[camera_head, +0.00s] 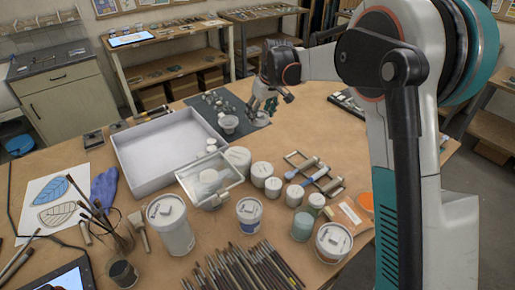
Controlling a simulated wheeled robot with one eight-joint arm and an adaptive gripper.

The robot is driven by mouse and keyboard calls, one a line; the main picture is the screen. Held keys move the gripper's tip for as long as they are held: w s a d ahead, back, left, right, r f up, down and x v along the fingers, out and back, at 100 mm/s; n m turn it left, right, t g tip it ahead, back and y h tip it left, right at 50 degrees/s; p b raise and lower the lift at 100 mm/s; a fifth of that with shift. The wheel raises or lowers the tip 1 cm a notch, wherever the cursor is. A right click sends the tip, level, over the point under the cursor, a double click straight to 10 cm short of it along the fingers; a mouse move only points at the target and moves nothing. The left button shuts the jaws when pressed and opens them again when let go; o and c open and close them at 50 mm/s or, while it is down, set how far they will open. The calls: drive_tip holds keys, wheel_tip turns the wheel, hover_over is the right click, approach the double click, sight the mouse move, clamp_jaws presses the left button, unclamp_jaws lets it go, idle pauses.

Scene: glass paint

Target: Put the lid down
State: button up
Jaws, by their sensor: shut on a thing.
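My gripper (264,108) is at the back of the brown table, pointing down over the right end of a dark mat. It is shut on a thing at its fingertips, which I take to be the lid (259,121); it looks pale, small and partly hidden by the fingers. The lid is low, close to the table or mat surface; I cannot tell whether it touches. A small pale cup (228,123) stands on the mat just left of the gripper, apart from it.
Several small pale pieces lie on the dark mat (236,101) behind the cup. A large white tray (128,150) is at the left. Lidded jars (170,222), a metal-framed container (212,180) and many brushes (243,270) fill the front.

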wheel_tip(320, 180, down, 16)
drive_tip(key=shift+f+b, duration=0.1)
drive_tip(key=shift+b, duration=1.05)
drive_tip(key=o, duration=1)
drive_tip(key=shift+f, duration=0.1)
drive_tip(key=shift+c, duration=0.2)
